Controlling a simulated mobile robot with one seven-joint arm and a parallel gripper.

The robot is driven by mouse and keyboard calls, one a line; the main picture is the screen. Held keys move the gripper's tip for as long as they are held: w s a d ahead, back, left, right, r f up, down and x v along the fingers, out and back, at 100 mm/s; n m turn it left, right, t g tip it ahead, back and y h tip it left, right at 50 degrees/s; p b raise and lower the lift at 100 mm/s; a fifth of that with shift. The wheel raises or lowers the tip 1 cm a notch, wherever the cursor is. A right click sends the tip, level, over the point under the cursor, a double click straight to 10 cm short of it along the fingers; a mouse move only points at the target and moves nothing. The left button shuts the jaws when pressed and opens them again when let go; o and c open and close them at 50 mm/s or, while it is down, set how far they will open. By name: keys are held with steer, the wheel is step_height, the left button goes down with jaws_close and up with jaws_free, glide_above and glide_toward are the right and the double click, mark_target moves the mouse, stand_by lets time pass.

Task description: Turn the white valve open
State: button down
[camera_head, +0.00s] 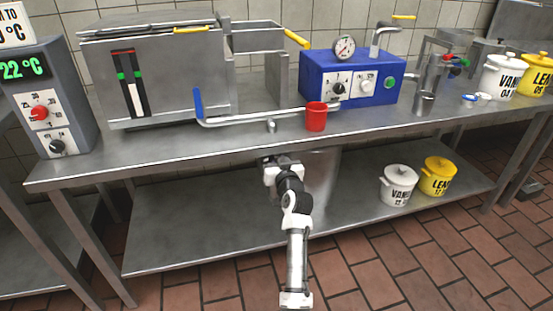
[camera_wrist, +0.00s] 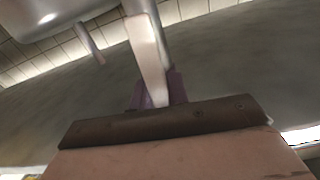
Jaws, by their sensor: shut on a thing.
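The white valve shows in the wrist view as a pale, flat lever (camera_wrist: 147,55) hanging from a grey metal fitting at the top. Its lower end sits between the dark purplish fingers of my gripper (camera_wrist: 158,90), which is shut on it. In the head view my arm reaches up to the front edge of the steel table, and my gripper's fingertips are hidden there. I cannot make out the valve lever in the head view.
The steel table (camera_head: 240,150) has a steel machine (camera_head: 180,85), a blue control box (camera_head: 385,85), a bent pipe and a red cup (camera_head: 316,116) on top. A white pot (camera_head: 397,185) and a yellow pot (camera_head: 438,177) stand on the lower shelf.

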steer(key=c, duration=1.4)
jaws_free()
steer(key=shift+o, duration=0.2)
steer(key=shift+d+r+p, duration=0.1)
steer(key=shift+p, duration=0.2)
